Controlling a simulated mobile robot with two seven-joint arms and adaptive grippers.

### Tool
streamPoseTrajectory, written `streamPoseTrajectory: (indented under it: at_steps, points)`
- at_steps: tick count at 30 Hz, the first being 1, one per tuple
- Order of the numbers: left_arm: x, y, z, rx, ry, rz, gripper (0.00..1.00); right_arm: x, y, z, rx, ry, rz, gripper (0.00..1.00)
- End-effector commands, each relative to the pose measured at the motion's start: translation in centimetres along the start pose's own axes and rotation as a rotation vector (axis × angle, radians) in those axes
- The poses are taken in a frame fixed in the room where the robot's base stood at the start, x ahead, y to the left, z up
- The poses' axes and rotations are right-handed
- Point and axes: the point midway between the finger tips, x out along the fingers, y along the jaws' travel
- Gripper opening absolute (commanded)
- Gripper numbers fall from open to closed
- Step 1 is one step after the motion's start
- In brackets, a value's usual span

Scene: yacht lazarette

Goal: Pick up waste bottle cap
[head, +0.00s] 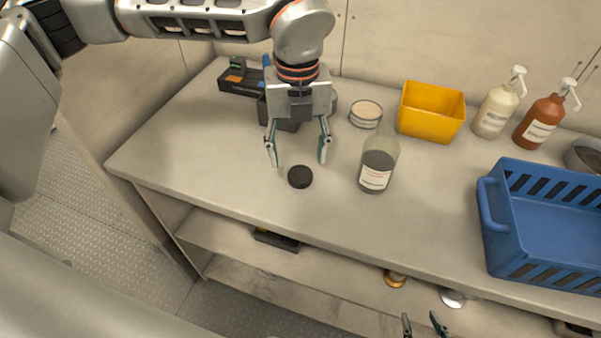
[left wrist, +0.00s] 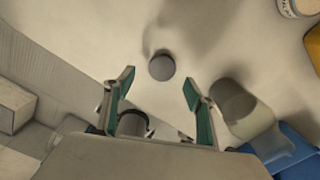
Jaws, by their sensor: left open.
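The black round waste bottle cap (head: 300,177) lies flat on the bench top near its front edge. In the left wrist view the cap (left wrist: 161,67) shows as a grey disc just beyond the fingertips, between their lines. My left gripper (head: 298,160) is open and empty, pointing down above and slightly behind the cap, apart from it; it also shows in the left wrist view (left wrist: 160,88). A clear bottle with dark contents and a white label (head: 377,168) stands uncapped-looking to the right of the cap. My right gripper (head: 423,322) is at the bottom edge, fingertips apart, mostly out of frame.
A blue crate (head: 495,215) stands at the right. A yellow bin (head: 431,112), a round tub (head: 366,113) and two pump bottles (head: 495,108) stand at the back. A black device (head: 240,83) sits at the back left. The bench left of the cap is clear.

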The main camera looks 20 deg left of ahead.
Motion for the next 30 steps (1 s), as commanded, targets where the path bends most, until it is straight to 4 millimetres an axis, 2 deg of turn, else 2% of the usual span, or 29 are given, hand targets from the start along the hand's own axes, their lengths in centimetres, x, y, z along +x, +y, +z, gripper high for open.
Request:
streamPoseTrajectory:
  at_steps: [5, 12, 19, 20, 23, 24, 30]
  points:
    - [1.6, -0.2, -0.1, 0.001, 0.002, 0.001, 0.55, -0.2, -0.2, 0.7, 0.0, -0.012, -0.003, 0.4]
    - [4.9, -0.4, -0.1, 0.001, 0.003, 0.0, 0.55, -0.1, -0.2, 0.9, -0.001, -0.014, -0.003, 0.4]
    - [5.1, -0.5, -0.1, 0.001, 0.001, -0.002, 0.55, 0.0, -0.1, 0.4, -0.003, -0.005, -0.001, 0.4]
    - [5.1, -0.5, -0.1, 0.001, 0.001, -0.002, 0.53, 0.0, 0.0, 0.3, -0.003, -0.004, 0.0, 0.4]
    - [5.1, -0.5, -0.1, 0.001, 0.001, -0.002, 0.3, 0.1, 0.0, 0.1, -0.003, 0.0, 0.001, 0.4]
    - [5.1, -0.5, -0.1, 0.001, 0.001, -0.002, 0.27, 0.1, 0.0, 0.1, -0.003, 0.001, 0.001, 0.4]
    - [5.1, -0.5, -0.1, 0.002, 0.001, -0.002, 0.27, 0.2, 0.1, -0.1, -0.004, 0.003, 0.001, 0.4]
